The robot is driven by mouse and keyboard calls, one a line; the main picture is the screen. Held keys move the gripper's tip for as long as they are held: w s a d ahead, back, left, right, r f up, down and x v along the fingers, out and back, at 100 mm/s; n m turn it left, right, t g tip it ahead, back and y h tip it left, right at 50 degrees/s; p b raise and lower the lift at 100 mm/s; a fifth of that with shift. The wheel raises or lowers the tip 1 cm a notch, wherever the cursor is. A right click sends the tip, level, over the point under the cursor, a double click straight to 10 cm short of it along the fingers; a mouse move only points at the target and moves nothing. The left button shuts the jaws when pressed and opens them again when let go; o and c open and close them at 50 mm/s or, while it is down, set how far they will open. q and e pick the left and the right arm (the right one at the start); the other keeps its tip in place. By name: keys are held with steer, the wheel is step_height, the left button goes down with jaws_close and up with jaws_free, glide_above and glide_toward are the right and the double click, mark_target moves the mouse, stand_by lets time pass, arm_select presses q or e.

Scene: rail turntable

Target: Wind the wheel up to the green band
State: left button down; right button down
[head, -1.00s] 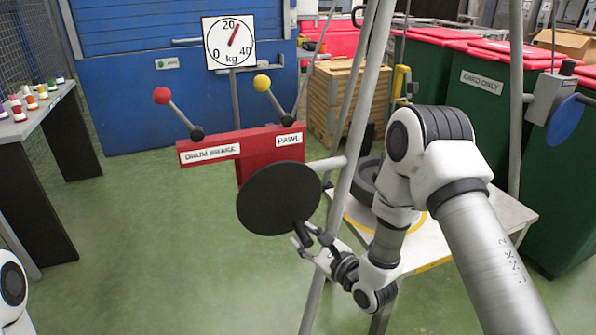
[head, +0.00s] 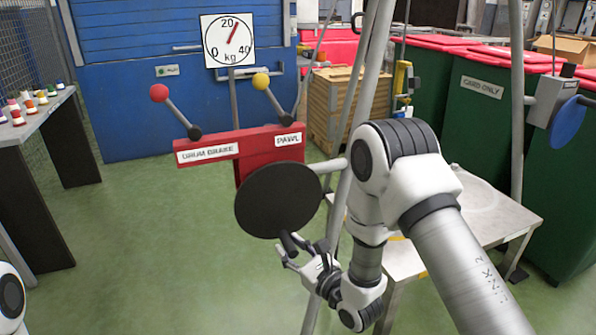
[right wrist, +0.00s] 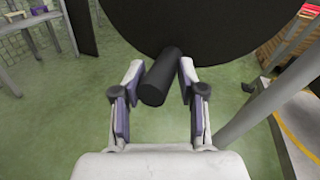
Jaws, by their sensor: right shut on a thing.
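The wheel (head: 277,201) is a black disc below a red bracket, with a short black handle (head: 288,243) near its lower rim. My right gripper (head: 296,253) is shut on this handle. In the right wrist view the handle (right wrist: 160,77) lies between the two fingers (right wrist: 161,72), under the wheel's dark face (right wrist: 215,30). The dial (head: 229,41) behind is marked 0, 20, 40 and kg; its red needle points a little past 20. I cannot make out a green band. My left gripper is out of view.
The red bracket (head: 250,150) carries a red-knobbed drum brake lever (head: 178,111) and a yellow-knobbed pawl lever (head: 273,98). A grey tripod leg (head: 350,130) stands close beside my right arm. A metal table (head: 405,262) is behind the arm. Open green floor lies left.

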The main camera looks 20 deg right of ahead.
steer(key=shift+a, duration=1.05)
steer(key=shift+r, duration=0.1)
steer(key=shift+w+a+r+p, duration=0.1)
steer(key=shift+a+r+p, duration=0.3)
steer(key=shift+p, duration=0.55)
steer(key=shift+a+r+p, duration=0.25)
steer(key=shift+a+p, duration=0.45)
steer(key=shift+p, duration=0.6)
steer(key=shift+a, duration=0.1)
steer(key=shift+f, duration=0.1)
steer(key=shift+a, duration=0.1)
